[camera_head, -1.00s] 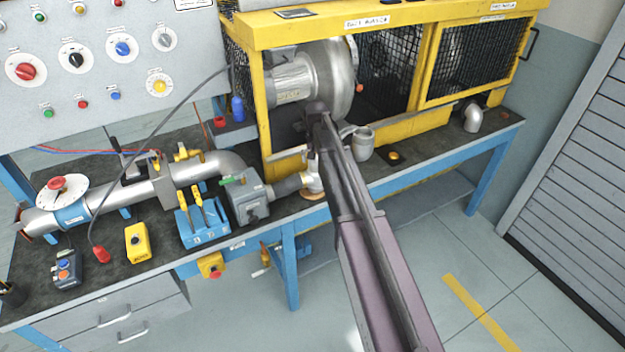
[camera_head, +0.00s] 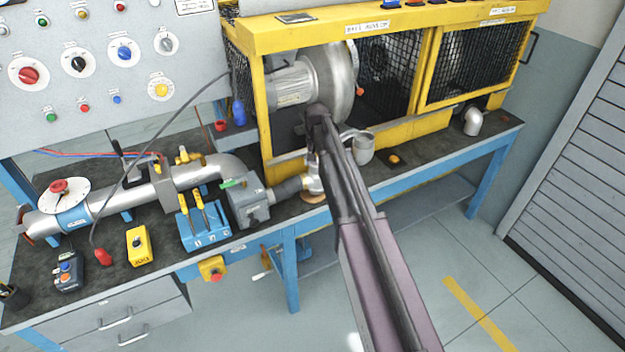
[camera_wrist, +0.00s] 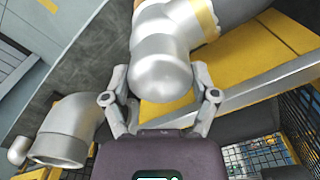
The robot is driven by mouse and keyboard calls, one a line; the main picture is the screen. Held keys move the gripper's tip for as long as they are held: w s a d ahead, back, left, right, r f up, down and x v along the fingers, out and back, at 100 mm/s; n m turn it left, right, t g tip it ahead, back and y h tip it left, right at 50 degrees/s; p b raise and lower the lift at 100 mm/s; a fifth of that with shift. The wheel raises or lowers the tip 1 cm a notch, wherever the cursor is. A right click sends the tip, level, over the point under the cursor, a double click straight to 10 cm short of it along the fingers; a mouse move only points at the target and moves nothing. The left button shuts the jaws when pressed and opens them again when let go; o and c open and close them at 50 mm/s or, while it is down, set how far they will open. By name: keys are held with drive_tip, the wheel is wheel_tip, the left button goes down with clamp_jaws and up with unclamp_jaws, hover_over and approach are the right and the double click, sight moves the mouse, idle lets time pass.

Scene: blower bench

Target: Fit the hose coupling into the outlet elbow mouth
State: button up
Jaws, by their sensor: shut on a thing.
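The silver hose coupling (camera_wrist: 162,62), with a tan band, is between the two fingers of my gripper (camera_wrist: 160,97) in the wrist view. My gripper is shut on it. The grey outlet elbow (camera_head: 363,148) stands just right of my arm, apart from the coupling. In the wrist view the elbow (camera_wrist: 68,128) is at the left, its round mouth open.
The yellow blower cage (camera_head: 400,130) stands close behind. A grey box (camera_head: 247,205) joins the hose to a silver pipe (camera_head: 125,195) at the left. An orange button (camera_head: 394,159) lies right of the elbow.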

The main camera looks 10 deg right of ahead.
drive_tip(key=shift+r+p, duration=2.15)
drive_tip(key=shift+r, duration=0.15)
drive_tip(key=shift+s, duration=0.1)
